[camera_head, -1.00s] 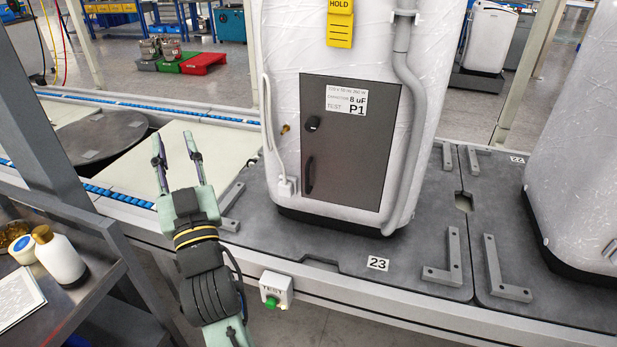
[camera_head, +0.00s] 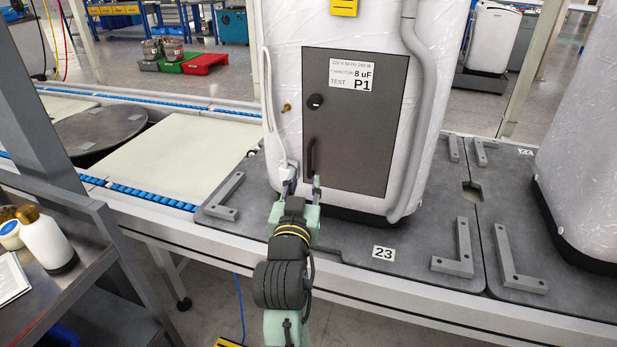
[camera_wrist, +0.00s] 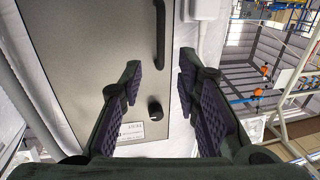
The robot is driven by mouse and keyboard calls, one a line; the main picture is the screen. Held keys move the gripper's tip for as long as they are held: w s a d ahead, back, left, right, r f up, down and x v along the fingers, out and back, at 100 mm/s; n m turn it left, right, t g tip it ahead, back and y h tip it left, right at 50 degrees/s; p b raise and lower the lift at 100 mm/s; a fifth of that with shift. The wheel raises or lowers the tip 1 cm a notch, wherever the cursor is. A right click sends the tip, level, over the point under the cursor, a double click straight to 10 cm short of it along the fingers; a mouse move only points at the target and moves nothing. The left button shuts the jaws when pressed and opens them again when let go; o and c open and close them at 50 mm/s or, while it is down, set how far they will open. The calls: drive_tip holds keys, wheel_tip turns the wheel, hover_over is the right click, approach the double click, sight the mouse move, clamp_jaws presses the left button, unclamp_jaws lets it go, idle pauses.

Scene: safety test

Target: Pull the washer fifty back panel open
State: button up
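The back panel (camera_head: 355,130) is a grey rectangular door on the white, plastic-wrapped washer (camera_head: 285,60), and it looks closed. A black upright bar handle (camera_head: 311,157) sits low on its left edge, with a black round knob (camera_head: 315,102) above. My gripper (camera_head: 303,185) is in front of the panel's lower left corner, its fingertips just below the handle. In the wrist view, my gripper (camera_wrist: 158,72) is open and empty, with the handle (camera_wrist: 159,30) beyond the fingertips and the knob (camera_wrist: 155,109) between the fingers. Contact with the panel cannot be told.
A grey hose (camera_head: 423,100) runs down the washer's right side. A small white box (camera_head: 285,172) with a cable is close to my left finger. Grey angle brackets (camera_head: 455,252) stand on the dark base plate. Another wrapped machine (camera_head: 585,150) is at right, a bench (camera_head: 75,285) at left.

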sight(309, 161)
drive_tip(key=w, duration=0.2)
drive_tip(key=w+p, duration=0.1)
drive_tip(key=w, duration=0.4)
drive_tip(key=shift+d+r+p, duration=0.1)
drive_tip(key=shift+d+p, duration=0.25)
drive_tip(key=shift+w+d, duration=0.1)
drive_tip(key=shift+w, duration=0.5)
drive_tip(key=shift+c, duration=0.4)
clamp_jaws()
